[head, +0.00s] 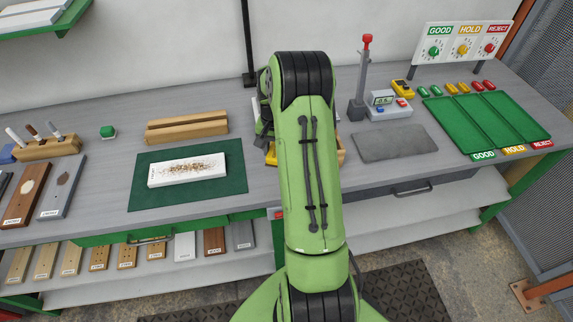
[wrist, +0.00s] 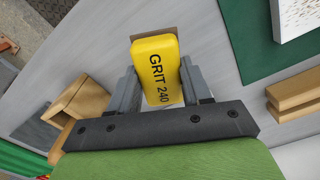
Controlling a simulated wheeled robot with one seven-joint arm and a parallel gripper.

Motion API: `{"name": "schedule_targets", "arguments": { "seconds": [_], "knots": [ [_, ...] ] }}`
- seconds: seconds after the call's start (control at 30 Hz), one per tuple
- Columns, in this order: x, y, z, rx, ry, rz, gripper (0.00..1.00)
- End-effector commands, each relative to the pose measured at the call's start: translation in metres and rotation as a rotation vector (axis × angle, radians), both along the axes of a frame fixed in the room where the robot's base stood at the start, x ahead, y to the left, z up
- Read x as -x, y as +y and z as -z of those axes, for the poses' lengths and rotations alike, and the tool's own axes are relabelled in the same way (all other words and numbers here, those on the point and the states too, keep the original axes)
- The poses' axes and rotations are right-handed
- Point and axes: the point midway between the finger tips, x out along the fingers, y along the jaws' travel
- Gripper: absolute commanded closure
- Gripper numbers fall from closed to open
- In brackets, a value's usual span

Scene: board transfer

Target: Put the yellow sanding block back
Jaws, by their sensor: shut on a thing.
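The yellow sanding block (wrist: 157,84), marked "GRIT 240", is between the two grey fingers of my gripper (wrist: 158,72) in the wrist view. The gripper is shut on its sides. A brown edge shows at the block's far end. In the head view only a small yellow part of the block (head: 271,155) shows beside my green arm, which hides most of the gripper. A wooden holder (wrist: 80,101) lies left of the block in the wrist view; part of it also shows right of my arm in the head view (head: 340,151). I cannot tell the block's height above the bench.
A green mat (head: 233,181) with a dusty white board (head: 187,170) lies left of my arm. A grooved wooden piece (head: 187,126) is behind it. Right of my arm are a gauge stand (head: 358,104), a grey pad (head: 394,143) and green sorting trays (head: 487,122).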

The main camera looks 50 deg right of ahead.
Motion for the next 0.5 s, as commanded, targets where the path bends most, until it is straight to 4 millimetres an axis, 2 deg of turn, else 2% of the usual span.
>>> {"name": "schedule_targets", "arguments": {
  "seconds": [0.3,0.5],
  "knots": [
    [0.001,0.000,0.051,-0.001,0.002,0.001,0.80],
    [0.000,-0.001,0.055,0.002,-0.001,0.001,0.80]
  ]
}}
